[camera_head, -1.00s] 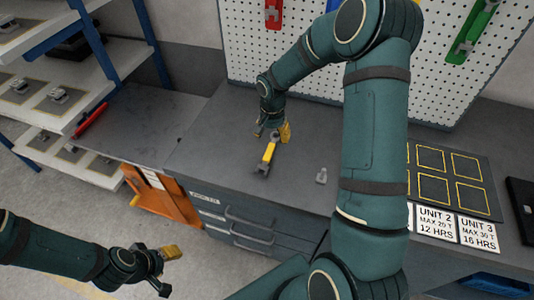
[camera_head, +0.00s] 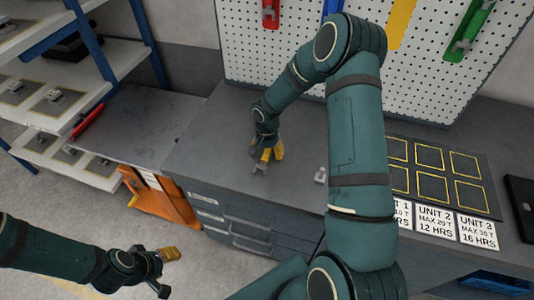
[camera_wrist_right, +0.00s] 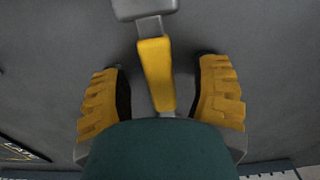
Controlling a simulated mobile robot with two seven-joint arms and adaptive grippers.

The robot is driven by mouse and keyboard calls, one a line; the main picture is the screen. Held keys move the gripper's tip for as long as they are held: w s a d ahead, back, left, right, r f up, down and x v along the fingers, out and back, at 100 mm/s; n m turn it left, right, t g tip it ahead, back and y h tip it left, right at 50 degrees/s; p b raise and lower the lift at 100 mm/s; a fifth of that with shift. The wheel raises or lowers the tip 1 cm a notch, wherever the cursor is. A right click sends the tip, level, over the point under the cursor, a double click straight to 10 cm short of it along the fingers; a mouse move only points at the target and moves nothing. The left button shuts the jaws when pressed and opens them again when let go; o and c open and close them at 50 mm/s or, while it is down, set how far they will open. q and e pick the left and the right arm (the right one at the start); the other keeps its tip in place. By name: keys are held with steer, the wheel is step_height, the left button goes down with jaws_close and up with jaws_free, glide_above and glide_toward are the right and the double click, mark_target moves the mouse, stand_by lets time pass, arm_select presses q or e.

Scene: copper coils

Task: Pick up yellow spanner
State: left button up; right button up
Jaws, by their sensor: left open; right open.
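The yellow spanner (camera_head: 264,158) lies on the dark grey workbench top, its grey head toward the bench's front edge. In the right wrist view, its yellow handle (camera_wrist_right: 157,75) runs between the two yellow fingers, with a gap on each side. My right gripper (camera_head: 267,150) is open around the handle, low over the bench; the palm hides the handle's lower end in the wrist view. My left gripper (camera_head: 166,271) is open and empty at the lower left, in front of the workbench and away from the spanner.
A small grey metal part (camera_head: 320,175) sits on the bench right of the spanner. A mat with yellow-outlined squares (camera_head: 433,186) and unit labels (camera_head: 435,221) lie further right. A pegboard (camera_head: 285,60) stands behind. Shelving (camera_head: 60,100) is at the left. Bench left of the spanner is clear.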

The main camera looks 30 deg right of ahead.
jaws_close()
